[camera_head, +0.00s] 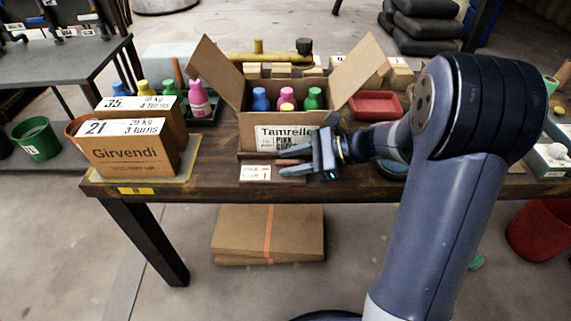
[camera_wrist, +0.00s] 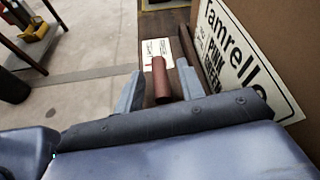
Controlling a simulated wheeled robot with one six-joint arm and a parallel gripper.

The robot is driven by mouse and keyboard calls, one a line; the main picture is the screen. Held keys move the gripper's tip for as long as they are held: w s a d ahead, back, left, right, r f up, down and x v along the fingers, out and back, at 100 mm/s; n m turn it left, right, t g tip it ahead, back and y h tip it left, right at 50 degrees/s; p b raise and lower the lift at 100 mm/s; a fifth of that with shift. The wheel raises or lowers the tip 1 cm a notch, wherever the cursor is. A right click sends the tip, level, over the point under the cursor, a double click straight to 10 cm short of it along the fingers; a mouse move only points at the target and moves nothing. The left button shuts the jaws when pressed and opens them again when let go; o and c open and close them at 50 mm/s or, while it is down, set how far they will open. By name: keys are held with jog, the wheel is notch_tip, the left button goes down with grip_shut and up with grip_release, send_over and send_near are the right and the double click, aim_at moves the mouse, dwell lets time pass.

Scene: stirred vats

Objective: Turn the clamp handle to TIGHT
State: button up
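A reddish-brown clamp handle (camera_wrist: 160,78) shows in the wrist view, lying between the two pale fingers of my gripper (camera_wrist: 160,70). Gaps show between the handle and each finger, so the fingers look open around it. In the head view my gripper (camera_head: 291,161) is at the table's front edge, pointing left, just in front of the open cardboard box. A small part of the reddish handle (camera_head: 286,162) shows between the fingers there. A white printed card (camera_head: 255,173) lies left of the fingertips; its words are too small to read. The handle's pivot is hidden.
The open cardboard box (camera_head: 248,128), labelled Tamrelle, holds several coloured bottles close behind my gripper. Brown Girvendi boxes (camera_head: 130,155) stand at the table's left. A red tray (camera_head: 375,105) is behind my arm. Flat cardboard (camera_head: 240,235) lies under the table.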

jog(key=shift+x, duration=0.85)
jog(key=shift+c, duration=0.3)
grip_shut()
